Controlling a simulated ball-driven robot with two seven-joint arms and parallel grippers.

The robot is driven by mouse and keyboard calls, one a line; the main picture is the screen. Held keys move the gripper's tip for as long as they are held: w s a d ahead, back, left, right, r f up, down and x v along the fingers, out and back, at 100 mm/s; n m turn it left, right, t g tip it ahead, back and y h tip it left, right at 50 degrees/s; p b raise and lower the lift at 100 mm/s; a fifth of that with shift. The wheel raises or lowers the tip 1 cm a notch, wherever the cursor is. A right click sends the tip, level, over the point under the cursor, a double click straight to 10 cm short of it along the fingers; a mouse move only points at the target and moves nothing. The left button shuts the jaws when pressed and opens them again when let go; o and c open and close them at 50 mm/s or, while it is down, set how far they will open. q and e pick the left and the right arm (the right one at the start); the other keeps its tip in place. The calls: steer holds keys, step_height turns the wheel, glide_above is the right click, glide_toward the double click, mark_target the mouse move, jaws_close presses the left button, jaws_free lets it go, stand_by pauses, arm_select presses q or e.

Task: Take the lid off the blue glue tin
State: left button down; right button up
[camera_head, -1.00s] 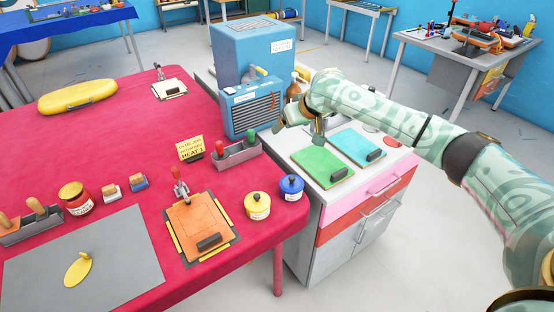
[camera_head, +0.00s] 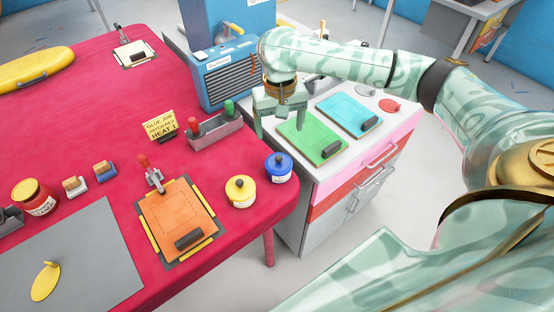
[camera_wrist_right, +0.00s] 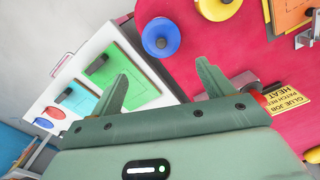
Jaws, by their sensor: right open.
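The blue glue tin (camera_head: 278,168) stands at the right end of the red table, its blue lid with a dark knob on top. It also shows in the right wrist view (camera_wrist_right: 160,37), beyond the fingers and toward the top. My right gripper (camera_head: 279,124) is open and empty, pointing down, behind the tin in the head view and apart from it. In the right wrist view its two fingers (camera_wrist_right: 163,78) are spread with nothing between them. My left gripper is not in view.
A yellow tin (camera_head: 240,191) stands left of the blue one. Behind are a tray with red and green handles (camera_head: 215,131) and a blue heater box (camera_head: 228,75). A green board (camera_head: 313,137) and a cyan board (camera_head: 349,115) lie on the cabinet at right.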

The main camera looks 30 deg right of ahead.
steer(key=b, duration=0.3)
glide_above(279, 158)
steer(key=f, duration=0.6)
steer(key=shift+w+d, duration=0.25)
steer(key=shift+w, duration=0.15)
step_height(279, 158, down, 5)
steer(key=b, duration=0.3)
steer(key=shift+s+a, duration=0.15)
steer(key=shift+r, duration=0.15)
steer(key=shift+c, duration=0.6)
steer(key=shift+s, duration=0.2)
jaws_close()
